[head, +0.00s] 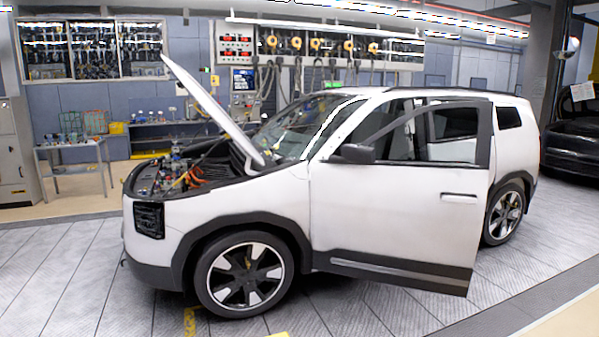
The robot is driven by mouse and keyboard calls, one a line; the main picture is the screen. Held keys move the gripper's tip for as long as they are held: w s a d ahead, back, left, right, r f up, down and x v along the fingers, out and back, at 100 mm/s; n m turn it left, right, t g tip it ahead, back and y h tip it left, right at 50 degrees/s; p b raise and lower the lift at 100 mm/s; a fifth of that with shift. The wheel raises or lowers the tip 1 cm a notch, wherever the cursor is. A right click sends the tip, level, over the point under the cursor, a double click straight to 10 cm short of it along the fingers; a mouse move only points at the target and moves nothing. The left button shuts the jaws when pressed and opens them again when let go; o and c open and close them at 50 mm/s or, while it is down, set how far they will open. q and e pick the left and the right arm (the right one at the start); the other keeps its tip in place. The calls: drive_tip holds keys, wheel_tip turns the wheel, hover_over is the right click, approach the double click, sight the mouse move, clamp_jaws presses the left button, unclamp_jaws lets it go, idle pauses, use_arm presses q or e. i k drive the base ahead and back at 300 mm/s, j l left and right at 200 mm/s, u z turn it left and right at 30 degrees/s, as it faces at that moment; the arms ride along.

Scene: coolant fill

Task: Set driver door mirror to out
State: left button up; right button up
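A white SUV (265,205) stands side-on in the middle of the head view, its front to the left. The door on the near side (400,205) stands open, swung toward me. A dark door mirror (354,153) sits at the front lower corner of that door's window. It sticks out from the door, but I cannot tell its exact fold angle from here. Neither of my grippers is in view.
The hood (212,108) is raised over an engine bay with orange cables. A work table (75,147) stands at the left and a dark car (572,132) at the far right. Tiled floor in front of the SUV is clear.

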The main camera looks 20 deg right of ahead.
sight(358, 155)
drive_tip(key=l, duration=0.3)
drive_tip(key=k+l, duration=0.15)
drive_tip(key=l, duration=0.15)
drive_tip(key=i+l, duration=0.1)
drive_tip(key=l, duration=1.1)
drive_tip(key=i+l, duration=0.1)
drive_tip(key=l, duration=1.05)
